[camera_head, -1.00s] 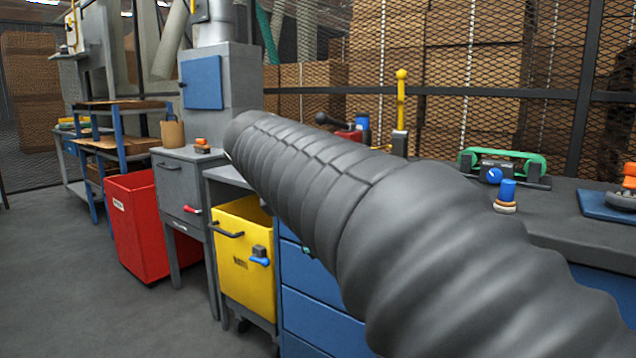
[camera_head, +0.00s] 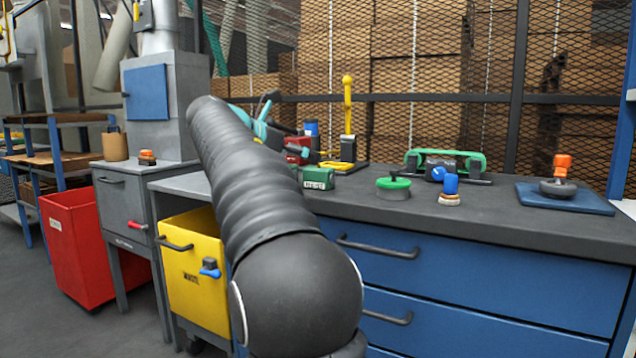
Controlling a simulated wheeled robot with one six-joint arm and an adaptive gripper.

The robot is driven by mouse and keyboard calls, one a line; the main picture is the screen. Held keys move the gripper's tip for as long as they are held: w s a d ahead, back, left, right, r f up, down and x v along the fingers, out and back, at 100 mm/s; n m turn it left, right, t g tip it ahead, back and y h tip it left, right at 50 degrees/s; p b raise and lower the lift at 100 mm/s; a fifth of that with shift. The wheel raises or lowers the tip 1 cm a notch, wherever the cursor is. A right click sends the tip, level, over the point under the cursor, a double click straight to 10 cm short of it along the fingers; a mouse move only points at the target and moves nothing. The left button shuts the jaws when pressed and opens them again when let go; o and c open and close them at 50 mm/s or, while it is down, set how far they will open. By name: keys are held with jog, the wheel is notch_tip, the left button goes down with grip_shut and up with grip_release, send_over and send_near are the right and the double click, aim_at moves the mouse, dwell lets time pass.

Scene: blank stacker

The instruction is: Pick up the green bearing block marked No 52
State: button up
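A small green block (camera_head: 318,178) with a pale label sits on the dark bench top, just right of my arm; the label is too small to read for sure. My gripper (camera_head: 265,112), with teal and dark parts, shows partly behind my arm, above the back left of the bench. It appears up and left of the green block and apart from it. My arm hides much of it, so its finger opening is unclear.
A green-topped round part (camera_head: 393,188), a blue-capped part (camera_head: 449,190) and a green-handled device (camera_head: 445,165) stand to the right. A blue plate (camera_head: 565,198) bears an orange-topped part. A yellow post (camera_head: 347,110) and red vise (camera_head: 297,146) stand behind. A yellow bin (camera_head: 190,270) is below left.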

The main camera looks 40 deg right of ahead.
aim_at(318, 165)
jog(key=b+x, duration=0.1)
jog(key=x, duration=0.7)
jog(key=shift+w+f, duration=0.1)
jog(key=shift+w, duration=0.1)
jog(key=c, duration=1.5)
jog(key=shift+c, duration=0.7)
